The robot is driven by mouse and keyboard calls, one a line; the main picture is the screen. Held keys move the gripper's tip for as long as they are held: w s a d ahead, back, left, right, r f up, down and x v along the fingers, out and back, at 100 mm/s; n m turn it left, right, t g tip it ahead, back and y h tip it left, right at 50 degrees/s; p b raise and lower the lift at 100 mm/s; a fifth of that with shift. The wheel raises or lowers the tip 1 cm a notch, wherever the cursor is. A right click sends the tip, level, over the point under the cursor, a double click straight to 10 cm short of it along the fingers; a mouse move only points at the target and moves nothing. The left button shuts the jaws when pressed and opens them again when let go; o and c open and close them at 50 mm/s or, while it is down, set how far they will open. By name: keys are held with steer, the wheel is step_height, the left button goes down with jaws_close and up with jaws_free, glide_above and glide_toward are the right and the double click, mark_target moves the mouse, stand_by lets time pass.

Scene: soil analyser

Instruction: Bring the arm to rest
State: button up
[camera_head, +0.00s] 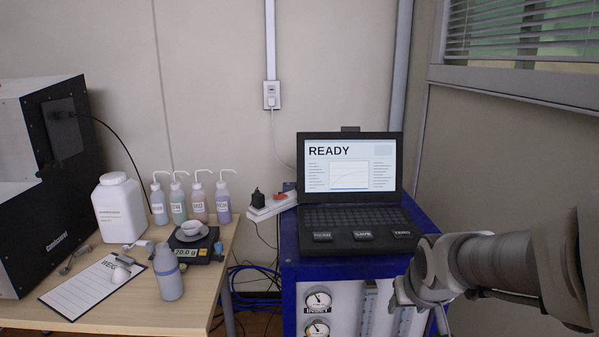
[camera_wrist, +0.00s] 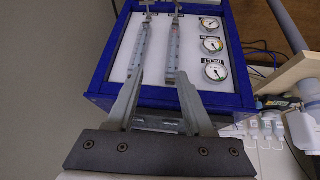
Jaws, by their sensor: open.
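My arm (camera_head: 500,262) reaches in from the right edge of the head view, in front of the right side of the blue cabinet (camera_head: 290,268). In the wrist view my gripper (camera_wrist: 160,75) has its two grey fingers apart with nothing between them. Beyond the fingers is the cabinet's white front panel, with two flow tubes (camera_wrist: 140,48) and several round gauges (camera_wrist: 212,44). I cannot tell how far the fingertips are from the panel.
A laptop (camera_head: 350,175) reading READY stands open on the cabinet. The wooden table (camera_head: 120,318) at left holds a white jar (camera_head: 120,208), several wash bottles (camera_head: 197,200), a scale (camera_head: 188,252) with a dish, a grey bottle (camera_head: 167,272) and a black analyser (camera_head: 40,190).

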steer(key=s+a+r+y, duration=0.1)
steer(key=s+a+r, duration=0.2)
steer(key=s, duration=0.5)
steer(key=s+a+r, duration=0.3)
steer(key=s+r, duration=0.1)
steer(key=s, duration=0.3)
step_height(320, 180, up, 13)
steer(key=p, duration=1.3)
steer(key=shift+s+d+n+g, duration=0.2)
steer(key=shift+s+n+g, duration=0.1)
steer(key=shift+s+g, duration=0.15)
